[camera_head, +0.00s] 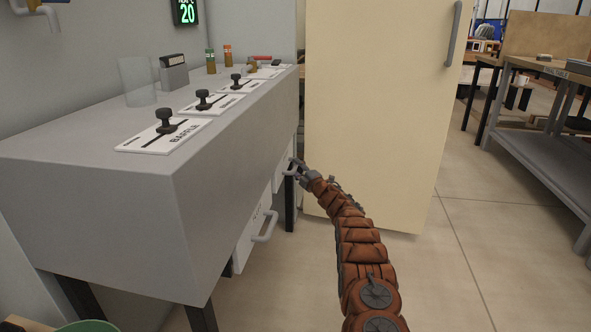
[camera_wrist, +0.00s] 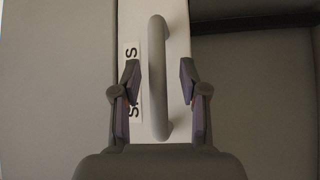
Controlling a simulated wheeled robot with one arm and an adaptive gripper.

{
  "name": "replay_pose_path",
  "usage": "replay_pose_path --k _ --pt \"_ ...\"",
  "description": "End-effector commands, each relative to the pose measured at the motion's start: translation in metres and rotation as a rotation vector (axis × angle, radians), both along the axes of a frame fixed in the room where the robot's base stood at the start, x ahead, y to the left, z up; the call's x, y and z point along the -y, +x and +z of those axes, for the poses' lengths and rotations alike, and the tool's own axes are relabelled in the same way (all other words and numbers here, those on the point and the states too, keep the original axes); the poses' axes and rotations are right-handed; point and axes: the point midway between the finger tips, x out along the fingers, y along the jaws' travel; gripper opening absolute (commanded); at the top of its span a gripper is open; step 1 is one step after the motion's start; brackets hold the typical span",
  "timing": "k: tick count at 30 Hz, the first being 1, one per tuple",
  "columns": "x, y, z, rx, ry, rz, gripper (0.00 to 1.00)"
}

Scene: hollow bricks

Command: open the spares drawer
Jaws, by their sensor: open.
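The spares drawer (camera_wrist: 178,28) is a white front with a partly covered label, seen sideways in the wrist view. Its grey bar handle (camera_wrist: 157,60) runs between the two fingers of my gripper (camera_wrist: 160,85). The fingers are open, one on each side of the handle, with a gap on both sides. In the head view my gripper (camera_head: 298,170) is at the far end of the grey console's side, by a white drawer front (camera_head: 279,172). The arm and fingers hide part of that drawer and its handle there.
A second white drawer with a grey handle (camera_head: 266,226) sits nearer under the console (camera_head: 80,180). A tall cream cabinet (camera_head: 375,90) stands just behind my gripper. A grey workbench (camera_head: 545,140) is at the right. The floor (camera_head: 450,260) between is clear.

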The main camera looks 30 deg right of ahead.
Motion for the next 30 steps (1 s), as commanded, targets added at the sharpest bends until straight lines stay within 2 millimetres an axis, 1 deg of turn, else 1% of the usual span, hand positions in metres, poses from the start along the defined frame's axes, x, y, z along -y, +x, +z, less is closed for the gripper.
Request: replay_pose_path --k 9,22,23,30 --pt "-0.0016 0.0095 0.0027 0.004 -0.003 -0.001 0.43" --pt "-0.0005 0.0108 0.0039 0.004 -0.004 -0.005 0.43" --pt "-0.0005 0.0108 0.0039 0.004 -0.004 -0.005 0.41" --pt "-0.0004 0.0107 0.0037 0.004 -0.003 -0.005 0.16"
